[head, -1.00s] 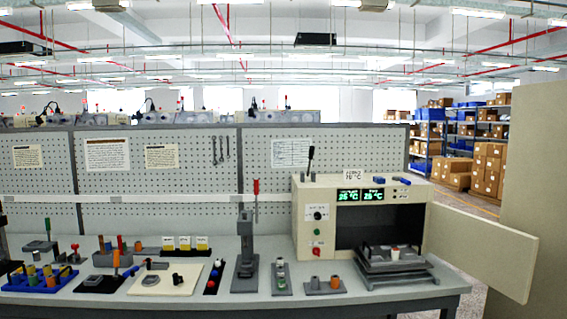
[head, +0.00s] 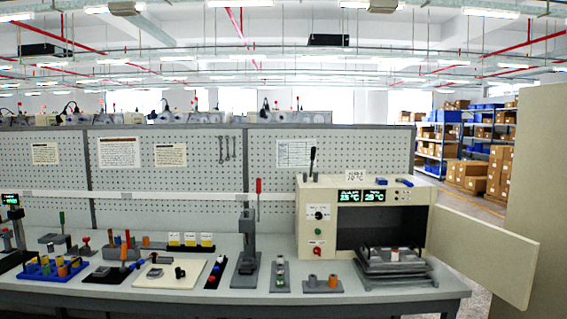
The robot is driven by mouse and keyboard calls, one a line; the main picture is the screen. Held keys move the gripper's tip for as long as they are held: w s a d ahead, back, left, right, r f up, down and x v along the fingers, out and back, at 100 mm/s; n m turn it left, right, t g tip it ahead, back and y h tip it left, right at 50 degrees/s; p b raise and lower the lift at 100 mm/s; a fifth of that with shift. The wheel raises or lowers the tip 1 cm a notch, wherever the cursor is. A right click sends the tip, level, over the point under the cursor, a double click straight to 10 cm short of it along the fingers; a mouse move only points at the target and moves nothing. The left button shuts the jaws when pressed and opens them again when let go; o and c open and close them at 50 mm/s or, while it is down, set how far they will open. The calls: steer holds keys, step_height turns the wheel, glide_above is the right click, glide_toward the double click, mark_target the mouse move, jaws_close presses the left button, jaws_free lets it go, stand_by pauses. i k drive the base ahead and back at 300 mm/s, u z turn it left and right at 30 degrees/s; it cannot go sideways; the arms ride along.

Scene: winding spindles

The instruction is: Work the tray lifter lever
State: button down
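A beige oven (head: 318,258) stands on the right part of the bench with its door (head: 490,255) swung wide open to the right. A black lever (head: 312,160) stands nearly upright on the left of the oven's top, tilted slightly right. A grey tray stack (head: 395,279) with dark handles sits in front of the oven's dark opening, with a small light cup-like piece (head: 395,255) on it. No label marks the tray lifter lever; the lever on the oven top is the nearest one to the trays. My gripper is not in view.
The bench (head: 200,296) carries a lever press (head: 247,250) with a red handle, a blue tray (head: 55,272) of spools, a cream board (head: 165,283) and several small fixtures. A pegboard (head: 200,195) backs it. A large beige panel (head: 535,170) stands at the right edge.

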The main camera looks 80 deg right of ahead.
mark_target(313, 150)
steer(key=z, duration=0.05)
steer(key=i, duration=0.5)
steer(key=u, duration=0.85)
steer(key=k, duration=0.1)
steer(key=z, duration=2.8)
